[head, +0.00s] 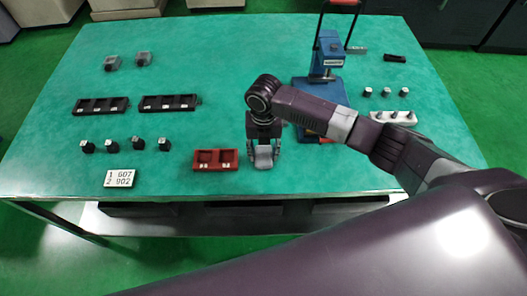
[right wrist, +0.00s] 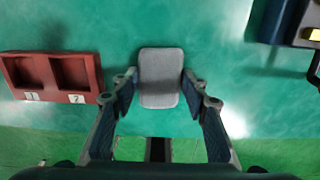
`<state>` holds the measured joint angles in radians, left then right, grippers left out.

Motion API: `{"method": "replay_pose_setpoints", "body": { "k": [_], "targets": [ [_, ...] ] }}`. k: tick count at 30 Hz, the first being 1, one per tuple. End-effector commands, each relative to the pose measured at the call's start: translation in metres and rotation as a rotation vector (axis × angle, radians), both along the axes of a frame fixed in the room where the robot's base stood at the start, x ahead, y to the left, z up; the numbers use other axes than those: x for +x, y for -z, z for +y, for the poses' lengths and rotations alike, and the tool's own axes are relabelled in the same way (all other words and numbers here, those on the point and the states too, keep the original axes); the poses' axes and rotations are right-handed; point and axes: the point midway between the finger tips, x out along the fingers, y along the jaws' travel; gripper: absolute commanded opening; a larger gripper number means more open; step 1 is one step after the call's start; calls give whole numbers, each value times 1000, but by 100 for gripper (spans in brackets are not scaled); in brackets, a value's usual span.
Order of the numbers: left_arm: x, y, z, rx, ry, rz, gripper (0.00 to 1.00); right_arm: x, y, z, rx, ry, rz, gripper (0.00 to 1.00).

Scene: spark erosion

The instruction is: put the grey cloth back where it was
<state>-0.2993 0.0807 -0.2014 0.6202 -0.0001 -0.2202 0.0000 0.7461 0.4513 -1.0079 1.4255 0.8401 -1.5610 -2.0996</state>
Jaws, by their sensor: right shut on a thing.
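The grey cloth (head: 263,158) is a small rounded grey pad near the front edge of the table, just right of the red tray. My right gripper (head: 263,153) reaches down over it and is shut on it. In the right wrist view the cloth (right wrist: 160,78) sits between the two fingertips (right wrist: 160,88), one finger on each side. I cannot tell whether the cloth touches the table or hangs just above it. My left gripper is not in view.
The red tray (head: 215,167) with two compartments stands close left of the cloth. A blue press (head: 327,62) stands behind to the right, partly hidden by my arm. Black trays (head: 101,112), several small dark blocks and a number card (head: 119,179) lie left. The table (head: 220,60) is clear at the back middle.

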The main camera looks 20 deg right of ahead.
Motion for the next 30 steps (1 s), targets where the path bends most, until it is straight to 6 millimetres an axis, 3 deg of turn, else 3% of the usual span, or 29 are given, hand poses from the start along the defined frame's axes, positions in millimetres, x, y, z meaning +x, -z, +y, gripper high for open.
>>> {"method": "replay_pose_setpoints", "body": {
  "k": [6,17,30],
  "targets": [
    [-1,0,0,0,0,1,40,0,1,0,0,0,1,59],
    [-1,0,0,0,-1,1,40,1,-8,0,0,-1,-1,59],
    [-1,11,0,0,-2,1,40,1,-94,0,1,-2,-3,59]
  ]
}}
